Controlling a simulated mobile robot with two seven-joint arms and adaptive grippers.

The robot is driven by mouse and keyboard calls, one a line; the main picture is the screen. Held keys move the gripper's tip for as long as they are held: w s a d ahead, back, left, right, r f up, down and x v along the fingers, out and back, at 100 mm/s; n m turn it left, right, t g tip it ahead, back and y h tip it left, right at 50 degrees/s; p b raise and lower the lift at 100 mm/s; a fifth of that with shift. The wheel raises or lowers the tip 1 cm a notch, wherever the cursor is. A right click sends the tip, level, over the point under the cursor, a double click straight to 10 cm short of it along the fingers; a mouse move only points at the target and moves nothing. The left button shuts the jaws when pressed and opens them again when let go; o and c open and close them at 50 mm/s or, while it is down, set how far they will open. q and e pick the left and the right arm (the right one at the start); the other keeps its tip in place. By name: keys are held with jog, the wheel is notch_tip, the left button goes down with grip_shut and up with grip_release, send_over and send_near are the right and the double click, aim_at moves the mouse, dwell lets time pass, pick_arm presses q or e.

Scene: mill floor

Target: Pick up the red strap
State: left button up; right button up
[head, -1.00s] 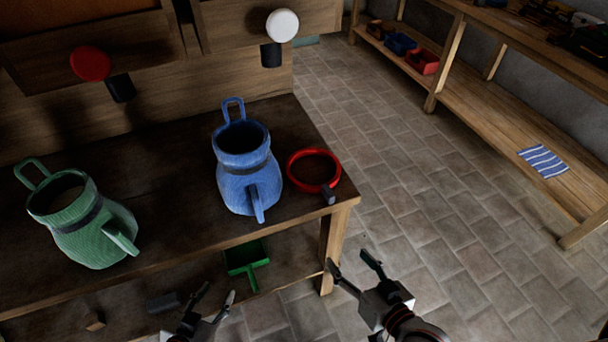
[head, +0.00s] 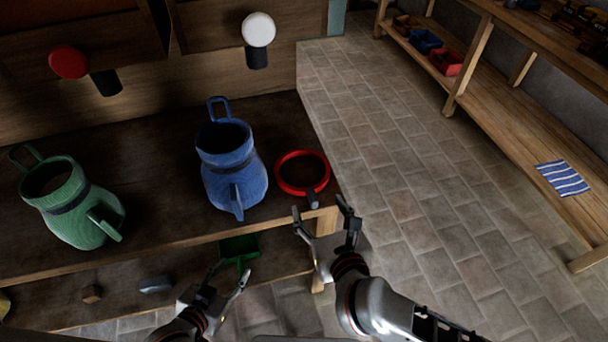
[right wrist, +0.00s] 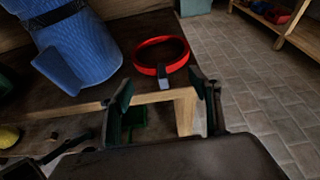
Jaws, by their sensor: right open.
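The red strap (head: 278,181) is a closed ring with a dark grey buckle. It lies on the dark workbench top near its right front corner, beside the blue jug-like bag (head: 232,178). My right gripper (head: 321,212) is open and empty at the bench's front edge, just short of the strap. In the right wrist view the strap (right wrist: 140,66) shows ahead, its buckle between the open fingers (right wrist: 160,92) in the picture. My left gripper (head: 230,275) has its fingers spread, lower and left, in front of the lower shelf.
A green jug-like bag (head: 80,222) stands on the bench's left. Red (head: 68,62) and white (head: 258,29) round knobs are at the back. A green scoop (head: 238,247) and small blocks lie on the lower shelf. Right of the bench is open tiled floor, then a wooden rack (head: 500,110) with a striped cloth (head: 563,178).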

aim_at(313, 197)
jog(key=shift+w+a+f, duration=0.1)
jog(key=shift+a+f, duration=0.05)
jog(key=shift+f, duration=0.15)
jog(key=shift+w+a+f, duration=0.1)
jog(key=shift+w+f, duration=0.1)
jog(key=shift+w, duration=0.1)
jog(key=x, duration=0.6)
jog(key=shift+w+f, duration=0.1)
jog(key=shift+w, duration=0.25)
jog(key=c, duration=1.2)
